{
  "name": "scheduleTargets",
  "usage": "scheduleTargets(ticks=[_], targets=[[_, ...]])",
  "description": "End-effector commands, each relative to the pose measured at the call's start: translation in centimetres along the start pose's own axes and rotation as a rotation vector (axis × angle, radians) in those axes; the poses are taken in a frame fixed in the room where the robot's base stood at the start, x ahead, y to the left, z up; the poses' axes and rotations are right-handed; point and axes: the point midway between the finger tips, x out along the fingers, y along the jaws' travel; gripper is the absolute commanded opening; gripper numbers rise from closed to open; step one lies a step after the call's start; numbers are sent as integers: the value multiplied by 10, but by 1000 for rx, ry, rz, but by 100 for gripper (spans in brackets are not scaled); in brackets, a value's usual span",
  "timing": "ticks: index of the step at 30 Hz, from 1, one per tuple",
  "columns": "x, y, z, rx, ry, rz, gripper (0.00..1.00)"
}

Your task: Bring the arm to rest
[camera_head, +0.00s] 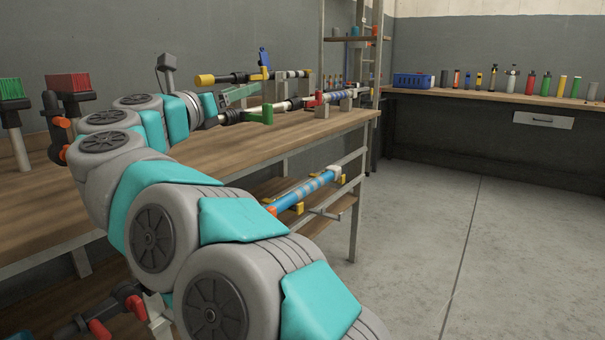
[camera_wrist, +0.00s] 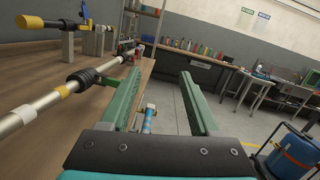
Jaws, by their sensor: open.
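My arm (camera_head: 160,190) reaches from the bottom of the head view up and over the workbench (camera_head: 265,137). My gripper (camera_head: 254,89) is at its far end, just above the bench, partly hidden by the arm. In the wrist view my gripper (camera_wrist: 161,72) shows two green jaws spread wide apart, with nothing held between them. A silver pole with a black collar (camera_wrist: 40,107) lies left of the left jaw. I cannot tell how close the jaw is to it.
A yellow-ended pole (camera_head: 205,79) rests on supports on the bench. A blue tube (camera_head: 300,190) lies on the lower shelf. A back counter (camera_head: 470,95) holds a blue crate (camera_head: 413,81) and several bottles. The floor (camera_head: 430,230) at right is clear. A blue tank (camera_wrist: 295,152) stands at right.

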Motion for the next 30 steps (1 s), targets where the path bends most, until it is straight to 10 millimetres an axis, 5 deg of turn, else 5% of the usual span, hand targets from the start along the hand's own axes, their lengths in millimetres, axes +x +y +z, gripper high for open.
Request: scheduleTargets(ticks=[10, 14, 17, 23, 30], targets=[[18, 17, 63, -310, -289, 257, 62], [6, 28, 77, -559, -475, 407, 62], [-14, 36, 66, -780, -616, 524, 62], [-62, 33, -10, -1254, -852, 775, 62], [-113, -23, -157, -1753, -1003, 1124, 62]])
